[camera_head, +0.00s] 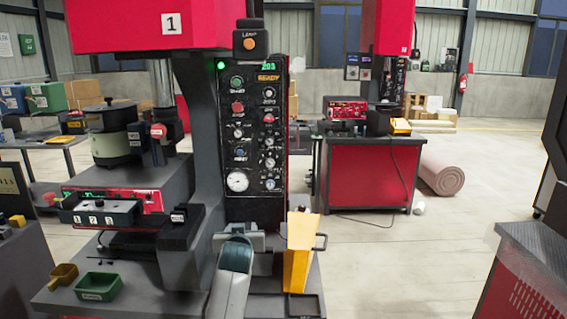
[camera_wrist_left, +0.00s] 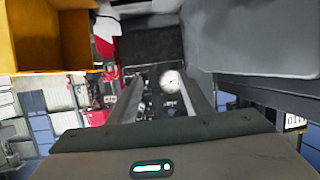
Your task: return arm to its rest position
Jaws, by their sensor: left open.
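My left arm (camera_head: 231,285) comes up from the bottom middle of the head view, in front of the machine's base and left of a yellow bin. Its fingers are hard to make out there. In the left wrist view my left gripper (camera_wrist_left: 163,80) is open, with two grey fingers apart and nothing seen between them. Beyond the fingers is the black control panel (camera_wrist_left: 150,78) with its round gauge (camera_wrist_left: 171,80). My right gripper is not in view.
The yellow bin (camera_head: 300,252) stands close right of my arm; it also fills the upper left of the wrist view (camera_wrist_left: 40,68). The machine's control panel (camera_head: 255,150) rises behind. A green tray (camera_head: 98,289) and a yellow scoop (camera_head: 62,275) sit left. Open floor (camera_head: 390,270) lies right.

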